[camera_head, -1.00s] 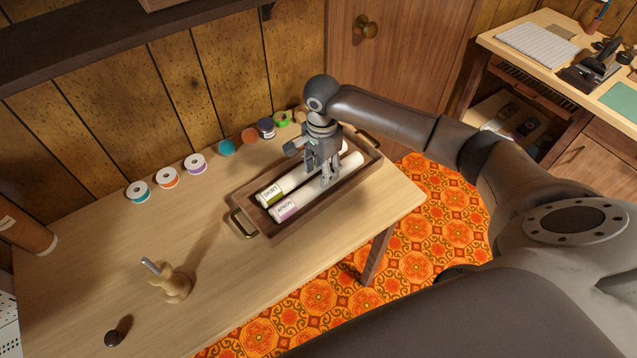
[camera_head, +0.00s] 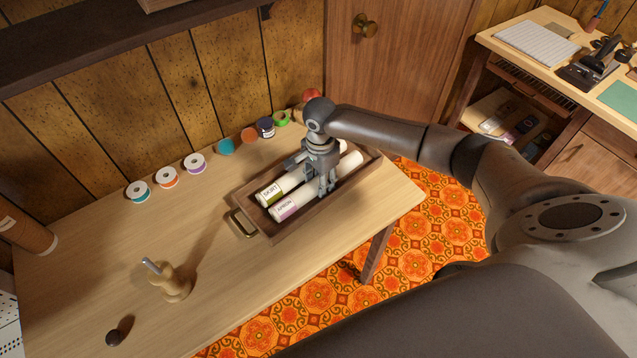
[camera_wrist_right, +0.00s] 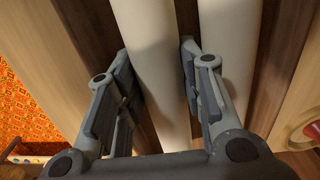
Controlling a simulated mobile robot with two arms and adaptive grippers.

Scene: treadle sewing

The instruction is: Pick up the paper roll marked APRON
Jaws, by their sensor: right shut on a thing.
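The paper roll marked APRON (camera_head: 287,209) is white with a pinkish label end. It lies in a brown wooden tray (camera_head: 300,224), on the side nearer the table's front edge. My right gripper (camera_head: 323,187) points down over it and is shut on its middle part. In the right wrist view the roll (camera_wrist_right: 158,85) runs between the two fingers of the gripper (camera_wrist_right: 158,68). A second white roll, marked SKIRT (camera_head: 268,194), lies beside it towards the wall and also shows in the wrist view (camera_wrist_right: 228,45). My left gripper is out of view.
The tray has a brass handle (camera_head: 243,224) at its left end. The table's middle is clear.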

